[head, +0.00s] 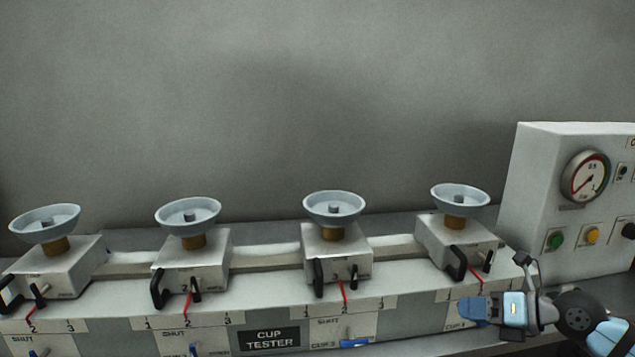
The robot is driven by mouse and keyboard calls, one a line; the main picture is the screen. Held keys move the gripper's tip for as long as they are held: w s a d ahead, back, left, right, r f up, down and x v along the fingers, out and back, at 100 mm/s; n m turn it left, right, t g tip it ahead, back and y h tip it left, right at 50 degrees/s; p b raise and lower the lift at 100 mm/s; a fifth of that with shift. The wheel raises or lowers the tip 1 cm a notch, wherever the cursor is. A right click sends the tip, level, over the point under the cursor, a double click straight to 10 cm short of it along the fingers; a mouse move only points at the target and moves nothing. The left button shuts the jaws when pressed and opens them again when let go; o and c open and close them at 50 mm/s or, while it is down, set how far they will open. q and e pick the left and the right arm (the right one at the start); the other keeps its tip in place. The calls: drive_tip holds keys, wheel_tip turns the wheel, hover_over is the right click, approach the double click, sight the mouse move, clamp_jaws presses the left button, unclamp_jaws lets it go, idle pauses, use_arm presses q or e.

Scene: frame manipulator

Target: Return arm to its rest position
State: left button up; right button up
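My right gripper (480,309) shows at the lower right of the head view. Its arm comes in from the right edge. Its blue fingers point left, in front of the rightmost cup unit (437,238) and low by the front panel. I cannot tell whether it is touching the panel or whether its fingers are apart; no object shows between them. My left gripper is not in view.
A long bench labelled CUP TESTER (269,339) carries several grey cups, one being the third cup (334,205), with black handles and levers. A control box (535,160) with a gauge (586,176) and coloured buttons stands right. The wall behind is bare.

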drive_tip(key=s+a+f+m+t+y, duration=0.3)
drive_tip(key=s+a+f+m+y, duration=0.15)
drive_tip(key=a+m, duration=0.3)
drive_tip(key=s+a+f+m+g+h, duration=0.1)
drive_tip(key=s+a+f+m+h, duration=0.35)
drive_tip(key=s+f+m, duration=0.75)
drive_tip(key=s+a+f+m+g+h, duration=0.1)
drive_tip(key=s+a+f+m+h, duration=0.1)
drive_tip(key=s+f+m+h, duration=0.9)
use_arm(q)
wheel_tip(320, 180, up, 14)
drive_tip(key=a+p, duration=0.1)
drive_tip(key=p, duration=1.6)
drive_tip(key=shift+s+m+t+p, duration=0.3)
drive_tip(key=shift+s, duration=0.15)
use_arm(e)
drive_tip(key=w+d+r+m+y, duration=0.1)
drive_tip(key=r+m+y, duration=0.1)
drive_tip(key=r, duration=0.4)
drive_tip(key=w+d+r+m+t+y, duration=0.1)
drive_tip(key=w+r+m, duration=0.1)
drive_tip(key=r, duration=0.4)
drive_tip(key=shift+w+r+y, duration=0.2)
drive_tip(key=shift+r+y, duration=0.05)
drive_tip(key=shift+y, duration=0.15)
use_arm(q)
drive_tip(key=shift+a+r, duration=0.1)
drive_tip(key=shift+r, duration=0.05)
